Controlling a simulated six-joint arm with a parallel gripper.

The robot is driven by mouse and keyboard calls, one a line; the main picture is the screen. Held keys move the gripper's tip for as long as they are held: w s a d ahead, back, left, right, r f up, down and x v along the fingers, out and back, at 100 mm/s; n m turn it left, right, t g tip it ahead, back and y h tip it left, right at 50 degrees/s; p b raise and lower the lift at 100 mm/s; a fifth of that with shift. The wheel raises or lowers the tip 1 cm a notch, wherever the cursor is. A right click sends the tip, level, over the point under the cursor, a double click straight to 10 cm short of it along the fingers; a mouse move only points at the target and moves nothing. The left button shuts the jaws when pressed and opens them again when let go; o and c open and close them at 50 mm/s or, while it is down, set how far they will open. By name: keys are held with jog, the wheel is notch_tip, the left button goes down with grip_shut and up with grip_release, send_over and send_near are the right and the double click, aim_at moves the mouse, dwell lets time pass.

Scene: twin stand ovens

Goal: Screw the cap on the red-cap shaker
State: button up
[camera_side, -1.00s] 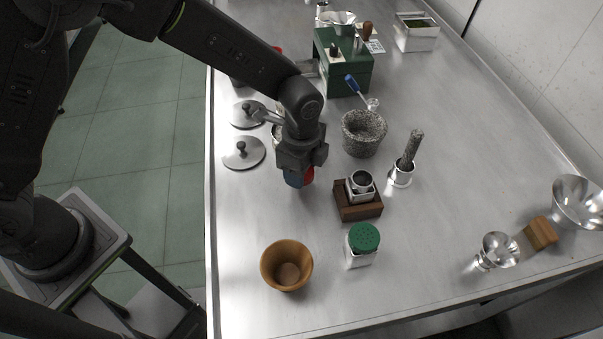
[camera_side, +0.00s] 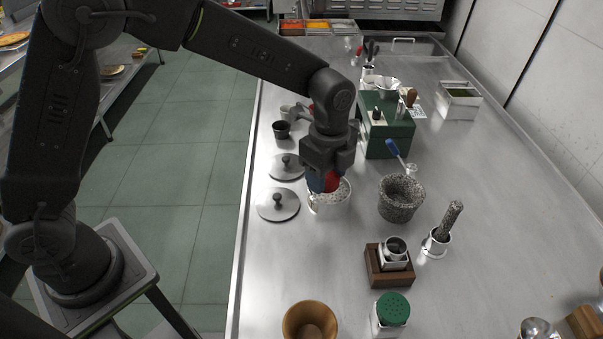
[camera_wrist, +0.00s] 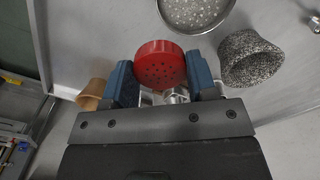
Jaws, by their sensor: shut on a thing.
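My gripper (camera_side: 322,184) is shut on the red cap (camera_wrist: 160,62), a round cap with small holes, held between its blue fingers in the wrist view. In the side view only part of the red cap (camera_side: 332,181) shows. The gripper and cap appear in front of or above a white pot, clear of the shaker. An open metal shaker (camera_side: 394,252) without a cap stands upright in a dark wooden holder (camera_side: 376,276), to the right and nearer the camera. In the wrist view the cap and gripper mostly hide the metal things behind them.
The green-cap shaker (camera_side: 391,309) and wooden bowl (camera_side: 309,318) stand near the front. The speckled stone mortar (camera_side: 400,199) and pestle in a cup (camera_side: 437,240) are right of the gripper. The white pot (camera_side: 330,201) and lids (camera_side: 278,205) are close by. A green box (camera_side: 388,134) stands behind.

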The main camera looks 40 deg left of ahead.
aim_at(398, 241)
jog(key=d+r+m, duration=0.2)
jog(key=d+m, duration=0.2)
jog(key=d, duration=1.3)
jog(key=shift+s+a+f, duration=0.1)
jog(key=shift+s+f, duration=0.05)
jog(key=shift+f, duration=2.3)
jog(key=shift+f, duration=0.9)
jog(key=m, duration=0.3)
jog(key=shift+m, duration=0.4)
jog(key=m, duration=0.3)
